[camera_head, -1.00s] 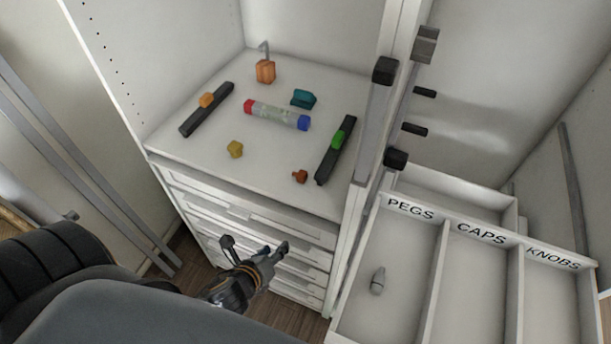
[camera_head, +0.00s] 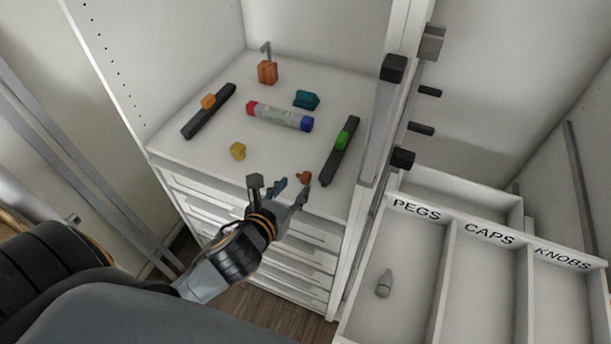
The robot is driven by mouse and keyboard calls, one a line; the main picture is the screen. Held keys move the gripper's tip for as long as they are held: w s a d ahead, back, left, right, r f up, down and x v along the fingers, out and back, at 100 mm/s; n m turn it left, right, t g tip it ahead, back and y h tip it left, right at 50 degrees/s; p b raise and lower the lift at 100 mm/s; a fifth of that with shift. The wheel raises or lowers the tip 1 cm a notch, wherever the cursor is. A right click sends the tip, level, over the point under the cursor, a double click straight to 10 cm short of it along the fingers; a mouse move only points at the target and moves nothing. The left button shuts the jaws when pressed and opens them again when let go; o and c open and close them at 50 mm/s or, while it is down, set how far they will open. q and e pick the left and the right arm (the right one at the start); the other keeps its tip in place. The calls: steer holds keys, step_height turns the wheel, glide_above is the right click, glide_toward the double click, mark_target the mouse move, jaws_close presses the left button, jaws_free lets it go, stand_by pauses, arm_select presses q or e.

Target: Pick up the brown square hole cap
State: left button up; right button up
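The brown hole cap (camera_head: 304,177) is a small reddish-brown piece on the front part of the white shelf top. My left gripper (camera_head: 292,190) is just in front of and below it in the picture, over the shelf's front edge. Its fingers are spread apart and nothing shows between them. The cap is partly overlapped by the fingertips, and I cannot tell whether they touch it. My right gripper is not in view.
On the shelf are a yellow piece (camera_head: 237,151), a red-and-blue-ended tube (camera_head: 280,116), a teal piece (camera_head: 306,99), an orange block (camera_head: 267,72) and two dark bars (camera_head: 341,152). A sorting tray (camera_head: 446,229) labelled PEGS, CAPS, KNOBS holds one grey peg (camera_head: 384,283).

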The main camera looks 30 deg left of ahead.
mark_target(302, 176)
arm_select(q)
steer(key=x, duration=0.3)
steer(key=p+x, duration=0.1)
steer(key=shift+w+a+r, duration=0.15)
steer(key=shift+w+r, duration=0.1)
steer(key=shift+w, duration=0.05)
steer(key=shift+w+f, duration=0.25)
steer(key=shift+w, duration=0.2)
steer(key=shift+s, duration=0.1)
steer(key=c, duration=0.4)
